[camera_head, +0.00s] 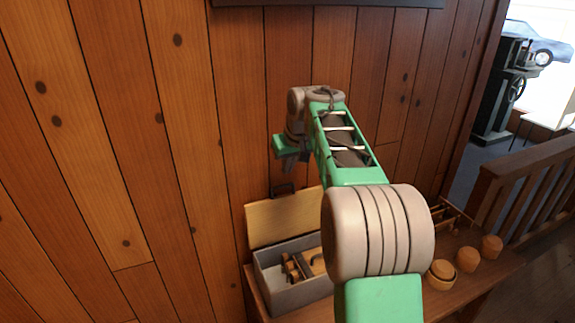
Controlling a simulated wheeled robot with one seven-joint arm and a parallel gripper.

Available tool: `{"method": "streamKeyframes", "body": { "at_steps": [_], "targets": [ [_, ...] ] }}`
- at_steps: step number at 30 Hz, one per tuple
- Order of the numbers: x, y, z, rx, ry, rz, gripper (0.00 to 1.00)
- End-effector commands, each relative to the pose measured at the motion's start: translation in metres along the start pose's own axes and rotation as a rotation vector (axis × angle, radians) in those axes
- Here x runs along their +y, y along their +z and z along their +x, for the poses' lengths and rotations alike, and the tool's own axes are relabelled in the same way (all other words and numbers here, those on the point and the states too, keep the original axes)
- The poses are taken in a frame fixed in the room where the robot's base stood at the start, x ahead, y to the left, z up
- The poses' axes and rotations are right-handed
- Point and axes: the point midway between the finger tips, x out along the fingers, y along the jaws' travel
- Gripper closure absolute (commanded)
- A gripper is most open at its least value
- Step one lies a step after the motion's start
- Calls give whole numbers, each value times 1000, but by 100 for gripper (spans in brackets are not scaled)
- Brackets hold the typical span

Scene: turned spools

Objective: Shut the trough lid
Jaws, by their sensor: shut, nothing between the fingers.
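A grey trough (293,306) sits on the wooden bench near the wall, with several wooden pieces inside. Its tan lid (283,218) stands open at the back, tilted up toward the wall, with a dark handle (283,190) at its top edge. My arm hides the right part of the trough and lid. My gripper (289,165) is shut and empty, above the lid's handle and apart from it in the picture.
Several round wooden spools (467,259) stand on the bench (485,277) to the right. A wooden rack (452,215) is behind them, partly hidden by my arm. A plank wall (180,150) rises behind the trough. A railing (525,185) stands at the right.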

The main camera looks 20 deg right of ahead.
Motion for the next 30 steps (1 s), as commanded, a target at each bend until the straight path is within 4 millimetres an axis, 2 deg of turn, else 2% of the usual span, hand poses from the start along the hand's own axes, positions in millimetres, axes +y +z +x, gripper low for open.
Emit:
{"method": "streamKeyframes", "body": {
  "at_steps": [6,10,30],
  "targets": [
    [-1,0,42,-3,-1,0,100],
    [-1,-1,57,0,-1,-2,100],
    [-7,0,67,44,-4,-9,100]
  ]
}}
